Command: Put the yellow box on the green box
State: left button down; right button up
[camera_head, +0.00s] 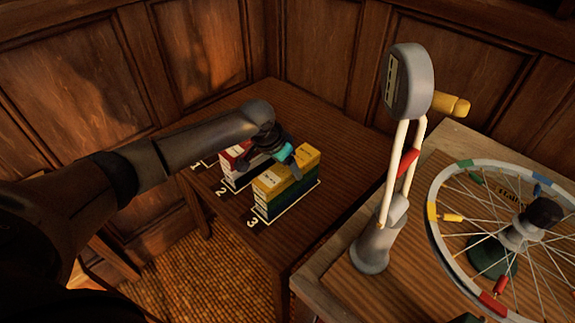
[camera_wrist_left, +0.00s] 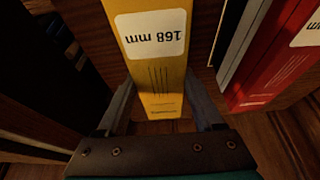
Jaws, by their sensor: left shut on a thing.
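In the left wrist view, the yellow box (camera_wrist_left: 158,70), with a "168 mm" label, stands between the fingers of my left gripper (camera_wrist_left: 160,108). The green box is not clearly seen there. My right gripper is not in view.
A red box (camera_head: 235,160) stands close by at mark 2, partly behind my left arm. A lamp-like stand (camera_head: 375,240) and a spoked wheel (camera_head: 440,225) occupy the board at right. The wooden top (camera_head: 320,120) behind the boxes is clear.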

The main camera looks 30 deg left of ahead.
pick_arm(q)
jog(key=shift+c, duration=0.2)
grip_release()
jog(key=shift+r, duration=0.3)
jog(key=p+v, duration=0.3)
jog(key=v, duration=0.8)
jog(key=shift+r, duration=0.3)
jog(key=shift+s, duration=0.1)
